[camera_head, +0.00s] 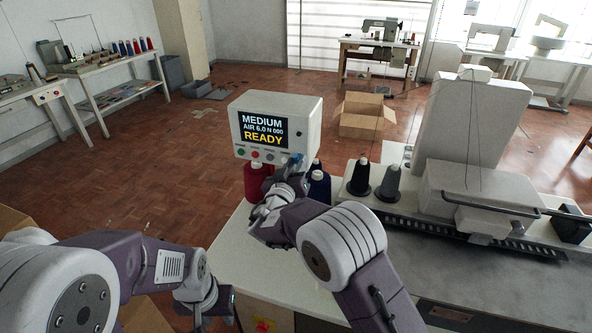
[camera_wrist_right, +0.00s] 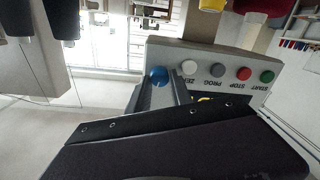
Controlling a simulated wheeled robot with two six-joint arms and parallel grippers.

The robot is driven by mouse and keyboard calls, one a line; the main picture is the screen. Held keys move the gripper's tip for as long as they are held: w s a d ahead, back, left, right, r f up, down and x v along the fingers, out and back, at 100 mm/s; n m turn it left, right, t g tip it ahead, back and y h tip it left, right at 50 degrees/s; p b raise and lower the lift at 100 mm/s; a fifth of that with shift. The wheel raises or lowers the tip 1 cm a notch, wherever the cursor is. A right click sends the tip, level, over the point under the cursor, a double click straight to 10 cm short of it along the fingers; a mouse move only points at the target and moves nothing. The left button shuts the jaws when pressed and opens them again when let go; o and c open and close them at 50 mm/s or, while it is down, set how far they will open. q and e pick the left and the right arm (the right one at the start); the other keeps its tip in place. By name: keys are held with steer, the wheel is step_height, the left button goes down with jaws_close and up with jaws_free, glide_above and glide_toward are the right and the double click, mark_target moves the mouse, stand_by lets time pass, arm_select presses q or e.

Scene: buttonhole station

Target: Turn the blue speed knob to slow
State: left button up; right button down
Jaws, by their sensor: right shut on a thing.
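The white control box (camera_head: 304,117) stands at the back of the table. Its screen (camera_head: 264,130) reads "MEDIUM", "AIR 6.0 N 000" and "READY". The blue speed knob (camera_wrist_right: 157,75) is at the end of the button row, and it shows between the fingers in the right wrist view, which sees the box upside down. My right gripper (camera_head: 292,168) is shut on the knob and mostly covers it in the head view. My left gripper (camera_head: 222,303) hangs low at the table's left edge, away from the box; its fingers are too hidden to judge.
Next to the knob are white (camera_wrist_right: 189,68), grey (camera_wrist_right: 217,70), red (camera_wrist_right: 243,73) and green (camera_wrist_right: 267,76) buttons. Red (camera_head: 256,182) and dark blue (camera_head: 319,187) thread cones stand below the box, close to my right gripper. The sewing machine (camera_head: 470,130) fills the right side.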

steer(key=n+b, duration=0.5)
steer(key=b, duration=0.1)
steer(key=shift+f, duration=0.2)
steer(key=n+b, duration=0.1)
steer(key=n, duration=0.2)
steer(key=shift+a+r+b, duration=0.1)
steer(key=shift+b, duration=0.25)
steer(key=n+b, duration=0.1)
steer(key=n, duration=0.2)
steer(key=shift+g, duration=0.3)
steer(key=n, duration=0.6)
steer(key=shift+r+h+p, duration=0.1)
steer(key=shift+h+p, duration=0.25)
steer(key=shift+h, duration=0.05)
steer(key=n+p, duration=0.1)
steer(key=n, duration=0.3)
steer(key=shift+n+h+p, duration=0.3)
steer(key=shift+n+p, duration=1.05)
steer(key=shift+n, duration=0.85)
steer(key=shift+f, duration=0.2)
